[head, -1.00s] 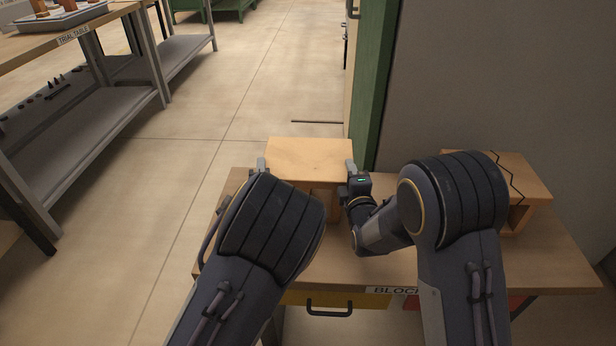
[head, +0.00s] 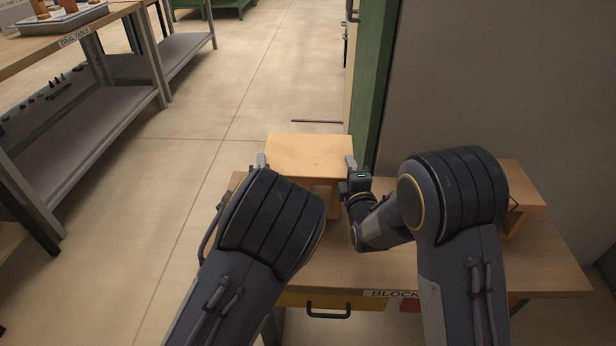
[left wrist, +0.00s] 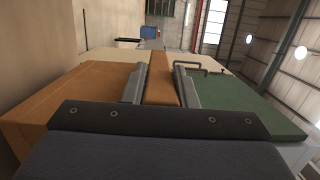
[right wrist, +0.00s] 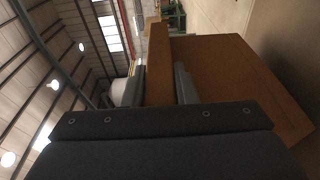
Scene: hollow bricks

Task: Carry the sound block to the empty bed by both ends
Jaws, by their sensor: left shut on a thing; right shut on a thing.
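The sound block (head: 310,150), a pale wooden hollow block, is held above the far left part of the block table (head: 350,272). My left gripper (head: 262,162) is shut on the wall at its left end; in the left wrist view the wall (left wrist: 162,88) sits between the fingers. My right gripper (head: 351,168) is shut on the wall at its right end; in the right wrist view the wall (right wrist: 158,70) sits between the fingers. My forearms hide part of the block's near side. I cannot make out an empty bed.
Another hollow block (head: 524,182) stands on the table at right, mostly behind my right arm. A green cabinet edge (head: 372,100) and grey panel (head: 480,80) rise beyond. The trial table (head: 100,32) bears a tray (head: 62,22) at upper left. Open floor (head: 255,90) lies between.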

